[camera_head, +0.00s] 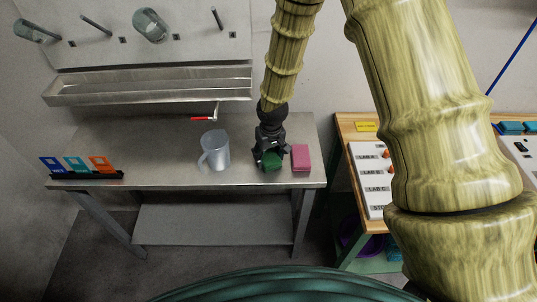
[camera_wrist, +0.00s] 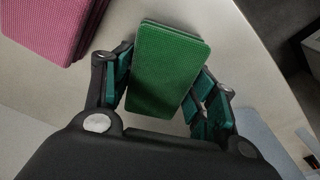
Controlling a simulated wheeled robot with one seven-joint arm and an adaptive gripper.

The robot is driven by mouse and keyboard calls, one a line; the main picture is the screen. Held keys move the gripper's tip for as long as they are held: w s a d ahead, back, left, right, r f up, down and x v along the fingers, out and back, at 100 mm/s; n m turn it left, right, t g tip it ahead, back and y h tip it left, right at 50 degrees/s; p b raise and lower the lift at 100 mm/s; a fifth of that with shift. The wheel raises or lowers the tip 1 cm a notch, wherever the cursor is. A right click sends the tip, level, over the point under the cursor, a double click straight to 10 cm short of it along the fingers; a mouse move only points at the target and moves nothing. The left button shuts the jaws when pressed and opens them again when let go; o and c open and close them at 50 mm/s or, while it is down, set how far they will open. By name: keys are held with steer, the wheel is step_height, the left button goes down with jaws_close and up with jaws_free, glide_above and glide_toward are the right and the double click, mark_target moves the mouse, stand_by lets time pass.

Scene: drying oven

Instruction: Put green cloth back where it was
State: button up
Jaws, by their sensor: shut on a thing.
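The green cloth (camera_wrist: 170,62) is a flat rectangular block held between the fingers of my gripper (camera_wrist: 165,90) in the wrist view. In the head view my gripper (camera_head: 271,154) points down over the metal table, and the green cloth (camera_head: 271,161) shows between its fingertips near the table's front right. I cannot tell whether the cloth touches the tabletop. A pink cloth (camera_head: 301,158) lies on the table just right of my gripper, apart from the green one. The pink cloth (camera_wrist: 62,25) also shows at the upper left in the wrist view.
A metal jug (camera_head: 215,150) stands left of my gripper, with a red-handled tool (camera_head: 205,118) behind it. Coloured cards in a black rack (camera_head: 82,170) stand at the left end of the metal table (camera_head: 150,150). A wooden table with a lab-labelled panel (camera_head: 371,180) stands at right.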

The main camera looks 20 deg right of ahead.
mark_target(270, 157)
steer(key=shift+f, duration=0.2)
steer(key=o, duration=1)
steer(key=shift+r, duration=0.1)
steer(key=shift+s+d+r+b, duration=0.1)
steer(key=shift+s+r+b, duration=0.3)
steer(key=shift+r, duration=1.6)
steer(key=shift+s+a+r+b, duration=0.1)
steer(key=shift+r+b, duration=0.6)
steer(key=shift+r, duration=1.35)
steer(key=shift+s+d+r+b, duration=0.15)
steer(key=shift+r+b, duration=0.4)
steer(key=shift+r, duration=1.45)
